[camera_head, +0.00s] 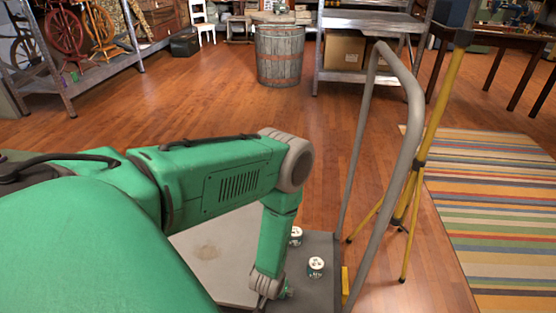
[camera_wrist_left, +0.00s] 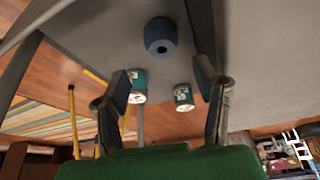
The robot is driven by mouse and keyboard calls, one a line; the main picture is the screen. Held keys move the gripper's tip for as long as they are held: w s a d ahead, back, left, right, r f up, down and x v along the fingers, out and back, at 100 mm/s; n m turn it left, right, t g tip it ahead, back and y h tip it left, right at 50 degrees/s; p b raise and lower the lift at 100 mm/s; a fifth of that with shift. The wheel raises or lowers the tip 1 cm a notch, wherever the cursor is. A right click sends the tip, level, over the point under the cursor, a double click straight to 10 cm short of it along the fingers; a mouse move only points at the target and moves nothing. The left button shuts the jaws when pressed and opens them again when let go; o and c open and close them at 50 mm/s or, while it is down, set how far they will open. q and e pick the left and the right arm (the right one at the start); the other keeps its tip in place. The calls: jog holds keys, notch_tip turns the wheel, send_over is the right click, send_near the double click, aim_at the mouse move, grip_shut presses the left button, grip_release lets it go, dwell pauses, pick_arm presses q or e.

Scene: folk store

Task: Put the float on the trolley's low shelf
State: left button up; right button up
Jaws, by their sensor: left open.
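A dark blue, short cylinder with a hole in its end, which I take to be the float (camera_wrist_left: 160,37), rests on a grey surface in the left wrist view. It does not show in the head view. My left gripper (camera_wrist_left: 165,80) is open, with its fingers apart and the blue cylinder beyond the tips, between them and not gripped. In the head view this gripper (camera_head: 286,294) is mostly hidden below the wrist, low over the trolley's grey deck (camera_head: 318,246). My right gripper is not in view.
Two small green and white cans (camera_head: 296,236) (camera_head: 316,266) stand on the deck beside my gripper. The trolley's tall handle (camera_head: 410,150) rises at the right. A yellow tripod (camera_head: 420,150) stands behind it. A pale flat panel (camera_head: 215,250) lies left of the cans.

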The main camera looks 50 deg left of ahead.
pick_arm(q)
jog(key=s+d+r+m+g+h, duration=0.1)
jog(key=s+d+r+m, duration=0.2)
jog(key=s+r, duration=0.4)
jog(key=s+d+r+m+g+h, duration=0.1)
jog(key=s+d+r, duration=0.4)
jog(key=r, duration=0.8)
jog(key=s+m+g, duration=0.1)
jog(key=s+m, duration=0.1)
jog(key=s, duration=0.1)
jog(key=shift+s+d+r, duration=0.25)
jog(key=shift+r, duration=0.05)
